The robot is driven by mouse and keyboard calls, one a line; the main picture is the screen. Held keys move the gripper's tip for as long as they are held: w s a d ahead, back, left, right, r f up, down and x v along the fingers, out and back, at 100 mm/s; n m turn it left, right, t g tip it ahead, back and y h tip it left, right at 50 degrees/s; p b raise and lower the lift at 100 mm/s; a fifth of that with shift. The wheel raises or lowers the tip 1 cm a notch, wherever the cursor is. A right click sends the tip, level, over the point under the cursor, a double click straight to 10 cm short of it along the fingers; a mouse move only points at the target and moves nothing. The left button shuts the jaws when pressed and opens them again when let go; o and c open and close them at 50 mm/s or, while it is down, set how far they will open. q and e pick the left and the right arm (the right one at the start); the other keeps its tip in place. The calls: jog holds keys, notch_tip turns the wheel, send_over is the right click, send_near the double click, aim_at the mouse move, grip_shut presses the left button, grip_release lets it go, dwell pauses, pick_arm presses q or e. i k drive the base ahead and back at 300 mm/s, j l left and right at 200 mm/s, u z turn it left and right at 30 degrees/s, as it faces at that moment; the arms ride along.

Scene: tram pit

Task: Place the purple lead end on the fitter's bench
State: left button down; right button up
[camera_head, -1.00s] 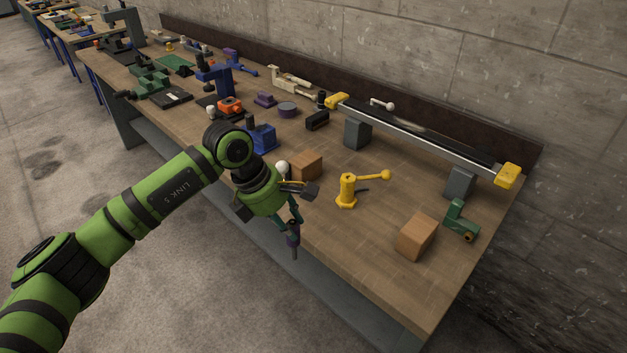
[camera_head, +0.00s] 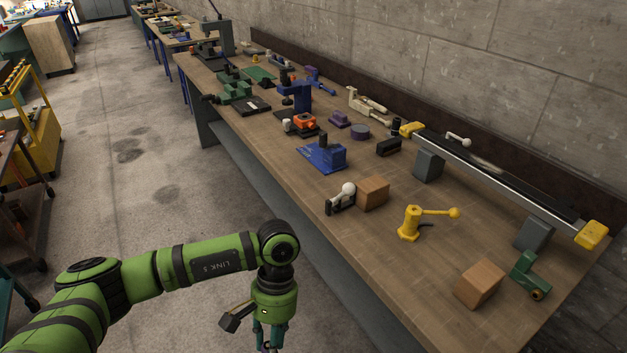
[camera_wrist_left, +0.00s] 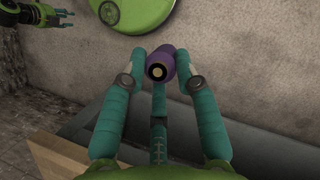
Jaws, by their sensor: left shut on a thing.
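My left gripper (camera_head: 268,346) is at the bottom of the head view, over the floor and off the bench's front edge. In the head view the fingertips are cut off and the lead end barely shows. The fitter's bench (camera_head: 450,262) is the long wooden-topped bench to the right. What looks like my right gripper (camera_wrist_left: 30,16) shows at the wrist view's top left; its jaw state is unclear.
The bench's near part holds a brown block (camera_head: 372,193), a yellow tool with a lever (camera_head: 411,224), another block (camera_head: 480,283), a green bracket (camera_head: 528,276) and a blue fixture (camera_head: 323,156). Bare wood lies along the front edge. A yellow trolley (camera_head: 35,140) stands far left.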

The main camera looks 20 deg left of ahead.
aim_at(284, 98)
jog(key=i+j+z, duration=0.2)
jog(key=j+z, duration=0.15)
jog(key=i+j+z, duration=0.1)
jog(key=j+z, duration=0.2)
jog(key=j, duration=0.3)
jog(key=j+z, duration=0.35)
jog(key=j, duration=0.2)
jog(key=j+z, duration=0.2)
jog(key=j, duration=3.3)
